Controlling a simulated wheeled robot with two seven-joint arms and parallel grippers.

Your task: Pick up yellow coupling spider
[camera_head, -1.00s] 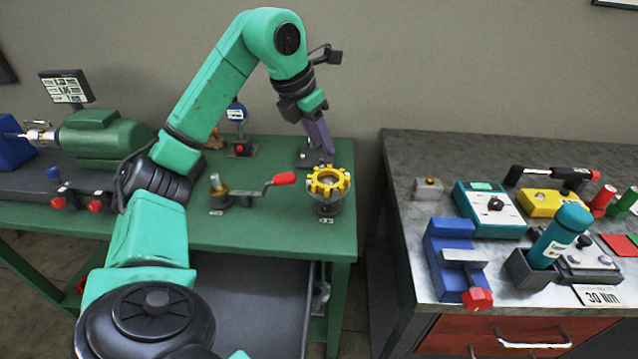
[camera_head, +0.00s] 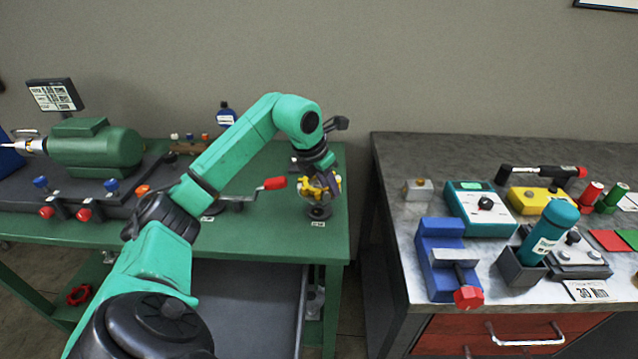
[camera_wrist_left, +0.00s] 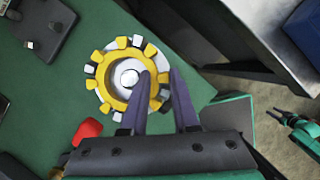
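In the left wrist view the spider (camera_wrist_left: 103,74) lies around a pale hub on the stand. My left gripper (camera_head: 325,190) is down at the spider and hides part of it. In the left wrist view its two fingers (camera_wrist_left: 162,76) are apart, one on each side of the ring's right rim. I cannot tell whether they touch it.
A red-handled crank (camera_head: 274,183) stands just left of the spider. A green motor (camera_head: 95,150) is farther left. A grey workbench (camera_head: 395,165) with a blue vise (camera_head: 440,262) stands to the right, across a gap from the green table (camera_head: 270,235).

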